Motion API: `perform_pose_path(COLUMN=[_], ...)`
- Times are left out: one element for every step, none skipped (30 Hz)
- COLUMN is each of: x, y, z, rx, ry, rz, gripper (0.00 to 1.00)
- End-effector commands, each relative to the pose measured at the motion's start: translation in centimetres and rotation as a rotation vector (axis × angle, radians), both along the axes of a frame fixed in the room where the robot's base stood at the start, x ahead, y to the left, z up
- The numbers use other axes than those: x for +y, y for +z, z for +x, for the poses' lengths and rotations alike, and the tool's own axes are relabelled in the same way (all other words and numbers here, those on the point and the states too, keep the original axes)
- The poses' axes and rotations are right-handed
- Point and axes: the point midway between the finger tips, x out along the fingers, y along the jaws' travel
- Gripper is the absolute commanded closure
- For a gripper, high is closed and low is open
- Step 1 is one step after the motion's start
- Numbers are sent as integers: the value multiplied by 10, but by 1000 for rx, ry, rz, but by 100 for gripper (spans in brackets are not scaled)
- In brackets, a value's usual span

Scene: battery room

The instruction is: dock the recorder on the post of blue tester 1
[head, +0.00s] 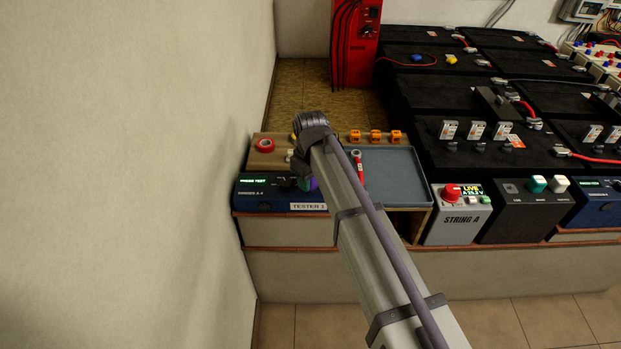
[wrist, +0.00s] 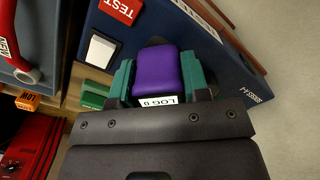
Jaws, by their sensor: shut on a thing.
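My gripper (wrist: 162,80), with teal fingers, is shut on the purple recorder (wrist: 168,70), which has a white label starting "LOG". The recorder is over the blue tester (wrist: 222,62) in the wrist view; the post is hidden, and I cannot tell whether they touch. In the head view this tester (head: 262,197) stands at the left end of the bench, with a lit green display and a "TESTER" label whose number is hard to read. A bit of purple recorder (head: 313,185) shows beside my arm. Another blue tester (head: 597,205) is at the right edge.
A grey tray (head: 392,178) with a red-handled tool (head: 358,165) lies right of the tester. Behind are a roll of red tape (head: 265,145) and several orange clips (head: 376,135). The String A box (head: 456,222) and black batteries (head: 430,97) stand right. A wall (head: 150,170) closes the left.

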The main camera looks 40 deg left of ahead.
Motion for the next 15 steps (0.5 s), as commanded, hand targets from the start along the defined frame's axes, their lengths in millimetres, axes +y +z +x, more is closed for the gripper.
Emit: perform_pose_path(x=[0,0,0,0,0,0,0,0,0,0,0,0,0,0,0], y=[-2,-3,-4,-4,-5,-6,-6,-7,-8,-8,-9,-10,-10,-9,-9], z=[0,0,0,0,0,0,0,0,0,0,0,0,0,0,0], rx=[0,0,0,0,0,0,0,0,0,0,0,0,0,0,0], ry=[0,0,0,0,0,0,0,0,0,0,0,0,0,0,0], rz=[0,0,0,0,0,0,0,0,0,0,0,0,0,0,0], gripper=[83,83,83,83,83,83,83,83,83,83,83,83,83,56,52])
